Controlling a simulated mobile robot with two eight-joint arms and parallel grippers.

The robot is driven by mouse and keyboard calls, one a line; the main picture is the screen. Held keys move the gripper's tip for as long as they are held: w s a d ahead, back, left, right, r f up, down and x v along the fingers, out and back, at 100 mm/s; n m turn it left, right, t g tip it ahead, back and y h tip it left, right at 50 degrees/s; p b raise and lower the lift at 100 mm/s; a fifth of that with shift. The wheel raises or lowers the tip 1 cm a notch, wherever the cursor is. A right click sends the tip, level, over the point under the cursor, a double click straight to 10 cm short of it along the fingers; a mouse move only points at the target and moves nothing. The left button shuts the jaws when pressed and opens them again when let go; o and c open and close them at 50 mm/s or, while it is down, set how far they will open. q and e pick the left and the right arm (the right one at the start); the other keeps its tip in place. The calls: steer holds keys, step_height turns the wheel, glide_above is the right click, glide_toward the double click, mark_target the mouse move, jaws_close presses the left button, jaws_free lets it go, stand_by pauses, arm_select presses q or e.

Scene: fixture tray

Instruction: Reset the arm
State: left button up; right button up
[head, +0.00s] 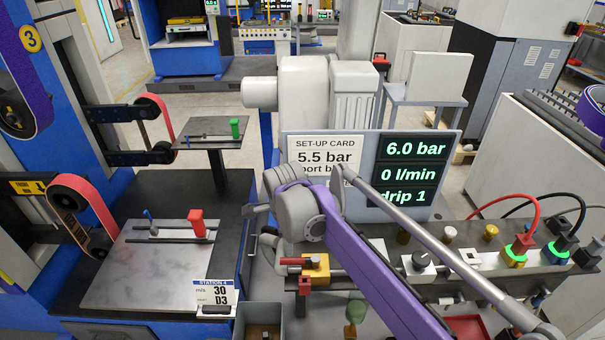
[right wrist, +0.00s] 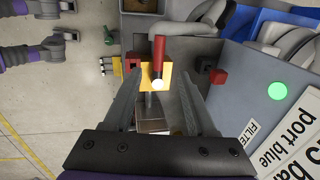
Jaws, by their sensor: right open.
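My right arm (head: 375,250) is purple and grey and comes in from the lower right of the head view, bent over the bench. In the right wrist view my right gripper (right wrist: 159,85) is open, its two grey fingers apart. Between them in the picture shows a yellow valve block (right wrist: 144,77) with a red handle (right wrist: 160,48); I see no finger closed on it. In the head view the yellow block (head: 318,268) and the red handle (head: 294,262) show below my wrist. The fingers are mostly hidden there.
Behind the arm stand a set-up card (head: 325,150) and a display (head: 408,170) reading 6.0 bar. Right on the bench are a black-knobbed box (head: 419,266) and red and black cable plugs (head: 518,250). A grey bin (head: 258,322) stands at the front; a flat plate (head: 140,280) lies left.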

steer(key=shift+d, duration=0.1)
steer(key=s+d+r+n+t+p, duration=0.1)
steer(key=s+d+n, duration=0.35)
steer(key=d, duration=0.35)
steer(key=s+d+r+n, duration=0.1)
steer(key=s+d+n, duration=0.2)
steer(key=s+d, duration=0.4)
steer(key=s+d+f+n+t, duration=0.2)
steer(key=s+d+f+n, duration=0.5)
steer(key=s, duration=0.6)
steer(key=shift+s+d+n+p, duration=0.35)
steer(key=shift+d+n, duration=0.9)
steer(key=shift+d, duration=0.6)
steer(key=shift+w, duration=0.1)
